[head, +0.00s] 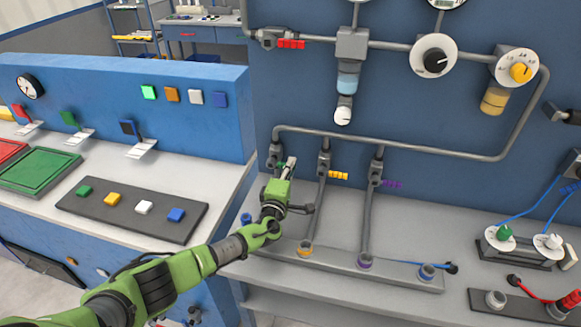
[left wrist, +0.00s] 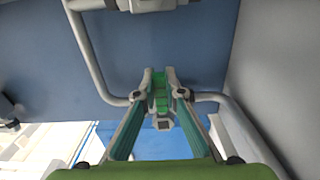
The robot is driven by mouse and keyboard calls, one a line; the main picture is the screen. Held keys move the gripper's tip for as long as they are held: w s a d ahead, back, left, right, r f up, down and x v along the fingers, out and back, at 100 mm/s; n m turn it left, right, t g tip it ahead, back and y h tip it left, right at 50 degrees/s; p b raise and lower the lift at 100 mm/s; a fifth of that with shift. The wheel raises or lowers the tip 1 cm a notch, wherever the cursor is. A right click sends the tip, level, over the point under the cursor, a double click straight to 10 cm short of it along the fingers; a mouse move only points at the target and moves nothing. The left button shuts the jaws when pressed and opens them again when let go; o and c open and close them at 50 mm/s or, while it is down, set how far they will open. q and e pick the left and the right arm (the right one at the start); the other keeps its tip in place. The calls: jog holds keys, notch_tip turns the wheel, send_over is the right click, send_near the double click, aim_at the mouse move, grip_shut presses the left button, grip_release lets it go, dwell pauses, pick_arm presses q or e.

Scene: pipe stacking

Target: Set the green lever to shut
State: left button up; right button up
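The green lever (left wrist: 160,98) shows in the left wrist view as a ribbed green piece between my fingertips, on a grey valve at a pipe. In the head view this is the leftmost valve (head: 274,156) of the row of three on the lower wall pipe. There my gripper mostly hides the lever. My left gripper (head: 287,165) is at this valve, and in the left wrist view its two fingers (left wrist: 159,80) close in on both sides of the lever, with no clear gap. The lever's exact angle is hard to tell. My right gripper is out of view.
A yellow lever (head: 338,175) and a purple lever (head: 392,184) sit on the valves to the right. Vertical pipes run down to a grey base strip (head: 330,262). A blue console (head: 120,100) with switches and buttons stands at the left.

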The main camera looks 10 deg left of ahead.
pick_arm(q)
jog(key=o, duration=0.4)
jog(key=shift+f, duration=0.15)
notch_tip(320, 180, up, 10)
jog(key=shift+r, duration=0.1)
dwell(0.3)
